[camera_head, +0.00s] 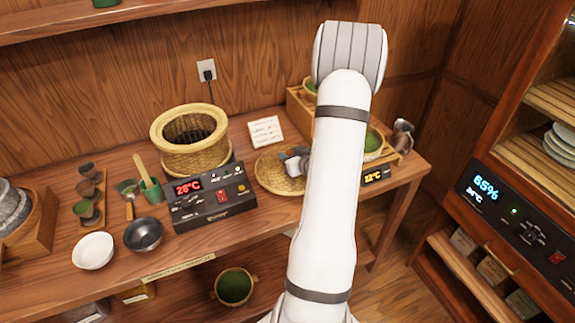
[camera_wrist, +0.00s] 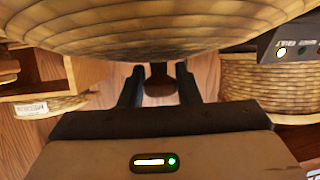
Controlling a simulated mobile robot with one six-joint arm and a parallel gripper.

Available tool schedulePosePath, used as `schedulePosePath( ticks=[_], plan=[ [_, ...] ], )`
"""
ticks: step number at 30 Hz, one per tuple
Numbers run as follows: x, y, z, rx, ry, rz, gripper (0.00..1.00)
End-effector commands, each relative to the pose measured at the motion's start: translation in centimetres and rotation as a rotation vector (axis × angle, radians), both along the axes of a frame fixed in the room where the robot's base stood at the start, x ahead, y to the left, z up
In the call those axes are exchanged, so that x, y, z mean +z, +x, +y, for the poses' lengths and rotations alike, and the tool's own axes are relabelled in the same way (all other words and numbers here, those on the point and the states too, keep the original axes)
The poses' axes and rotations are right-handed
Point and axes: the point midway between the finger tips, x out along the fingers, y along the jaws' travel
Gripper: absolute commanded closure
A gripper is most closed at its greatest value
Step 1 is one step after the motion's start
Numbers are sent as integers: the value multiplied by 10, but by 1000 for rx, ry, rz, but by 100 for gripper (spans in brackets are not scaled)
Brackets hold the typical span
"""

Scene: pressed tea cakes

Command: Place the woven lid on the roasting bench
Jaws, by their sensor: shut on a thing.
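The round woven lid (camera_head: 268,177) is tan and lies roughly level over the roasting bench (camera_head: 272,214), right of the roasting basket (camera_head: 190,150). My gripper (camera_head: 292,158) is shut on the lid. In the wrist view, the lid's woven surface (camera_wrist: 160,32) fills the top, and a dark brown knob (camera_wrist: 160,77) stands between the two fingers of my gripper (camera_wrist: 160,88). My arm hides the lid's right side in the head view. I cannot tell whether the lid touches the bench or hangs just above it.
A control box (camera_head: 212,199) showing 28°C stands in front of the basket. A white card (camera_head: 266,131) is behind the lid. A wooden stand with a green-filled bowl (camera_head: 373,144) is at the right, partly behind my arm. Bowls and tools crowd the left. Bare wood shows in front of the lid.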

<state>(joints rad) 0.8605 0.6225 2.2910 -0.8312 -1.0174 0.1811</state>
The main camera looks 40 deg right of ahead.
Motion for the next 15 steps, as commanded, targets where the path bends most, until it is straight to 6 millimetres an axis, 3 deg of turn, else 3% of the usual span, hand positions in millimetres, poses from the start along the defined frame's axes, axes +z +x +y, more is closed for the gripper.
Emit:
schedulePosePath(
  ticks=[9,15],
  plan=[
    [-36,0,1,1,2,1,100],
    [-41,0,1,1,-1,0,100]
  ],
)
